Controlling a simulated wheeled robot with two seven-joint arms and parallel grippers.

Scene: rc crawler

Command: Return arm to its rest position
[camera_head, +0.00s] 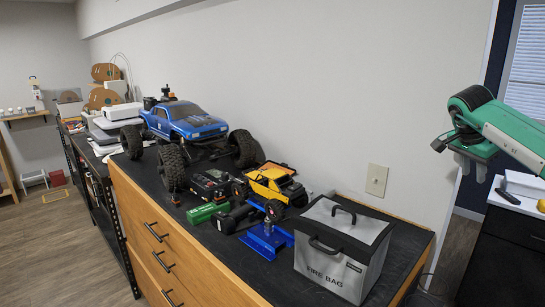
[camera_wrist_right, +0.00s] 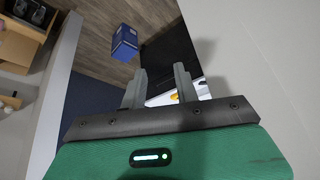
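My right arm (camera_head: 510,130), green, comes in from the right edge of the head view. My right gripper (camera_head: 472,170) hangs from it in the air, fingers pointing down, right of the fire bag and beside the wall's end. In the right wrist view the right gripper (camera_wrist_right: 160,84) has its two grey fingers apart with nothing held between them. My left arm and gripper do not show.
A grey fire bag (camera_head: 340,245), a yellow crawler (camera_head: 272,185) and a blue truck (camera_head: 188,120) stand on the black-topped wooden cabinet (camera_head: 215,277). A blue box (camera_wrist_right: 125,42) shows in the wrist view.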

